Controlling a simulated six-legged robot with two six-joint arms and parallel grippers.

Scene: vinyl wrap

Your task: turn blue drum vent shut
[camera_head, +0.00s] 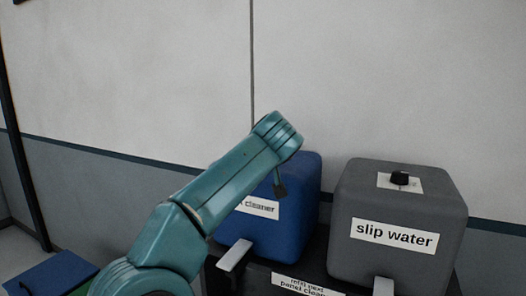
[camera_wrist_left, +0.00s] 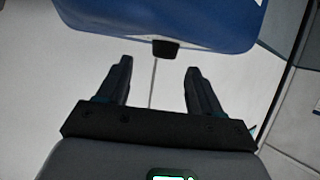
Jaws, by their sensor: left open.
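The blue drum (camera_head: 302,200) stands behind my left arm, with a white label partly hidden and ending in "cleaner". Its top is mostly covered by my arm in the head view. In the left wrist view the blue drum (camera_wrist_left: 200,18) fills the top of the picture. A small black piece, seemingly its vent (camera_wrist_left: 166,48), sticks out from its edge. My left gripper (camera_wrist_left: 156,62) is open and empty, with the vent between the lines of its fingers and just past the tips. My right gripper is out of view.
A grey drum (camera_head: 400,265) labelled "slip water" stands close on the right, with a black vent knob (camera_head: 400,178) on top. Pale spouts (camera_head: 235,255) jut out in front. The wall (camera_head: 400,70) rises behind. A blue panel (camera_head: 60,273) is low at left.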

